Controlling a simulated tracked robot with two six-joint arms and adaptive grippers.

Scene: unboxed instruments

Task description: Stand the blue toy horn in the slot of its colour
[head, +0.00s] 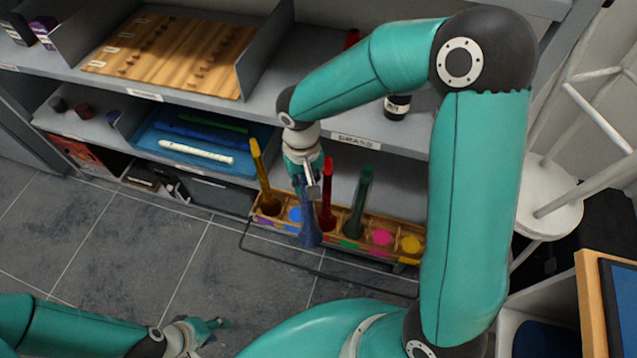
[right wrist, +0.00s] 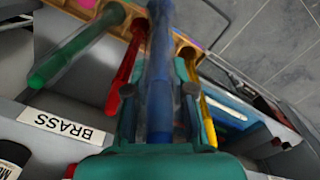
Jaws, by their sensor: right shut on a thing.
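The blue toy horn (head: 309,228) is held nearly upright, bell down, in my right gripper (head: 308,180). In the right wrist view the horn (right wrist: 160,65) runs between the two fingers (right wrist: 158,95), which are shut on it. Its bell overlaps the front edge of the wooden rack (head: 342,243), just right of the blue disc (head: 295,214) that marks the blue slot. I cannot tell whether the bell touches the rack. My left gripper (head: 212,330) is empty, low over the floor, with its fingers seemingly apart.
A yellow horn (head: 259,170), a red horn (head: 328,190) and a green horn (head: 359,205) stand in the rack close to the blue one. Pink (head: 381,237) and yellow (head: 411,244) discs show at the right. A shelf labelled BRASS (head: 355,142) overhangs behind.

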